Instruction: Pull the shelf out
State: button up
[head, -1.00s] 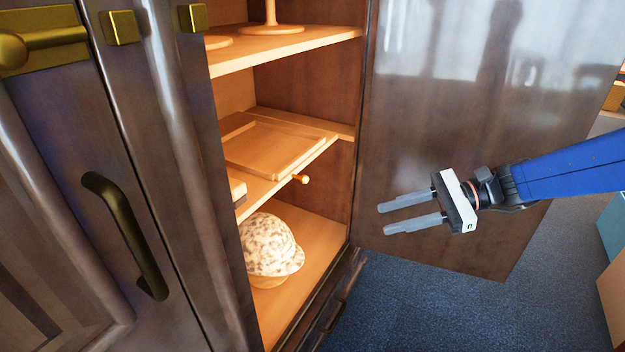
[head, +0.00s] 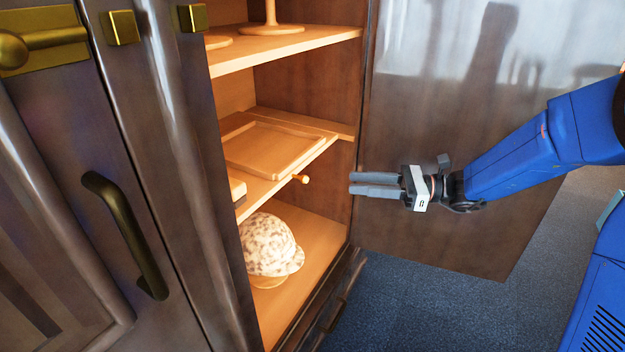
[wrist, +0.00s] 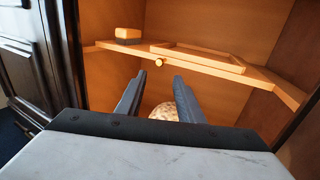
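The wooden shelf (head: 262,187) is the middle board inside the open cabinet, with a round knob (head: 301,179) on its front edge. In the wrist view the shelf (wrist: 200,63) crosses the upper part, and the knob (wrist: 159,63) shows just above and between my fingertips. My gripper (head: 352,184) is in front of the cabinet opening, to the right of the knob and apart from it. In the wrist view my gripper (wrist: 159,80) has its two fingers apart with nothing between them.
A wooden tray (head: 275,150) and a small block (head: 237,188) lie on the shelf. A speckled cap (head: 270,245) sits on the cabinet floor below. The open door (head: 450,120) stands right, behind my arm. An upper shelf (head: 285,45) is above.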

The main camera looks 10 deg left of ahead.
jog(key=s+a, duration=0.1)
jog(key=a, duration=1.1)
jog(key=shift+s+a, duration=0.15)
jog(key=shift+s, duration=0.05)
grip_shut()
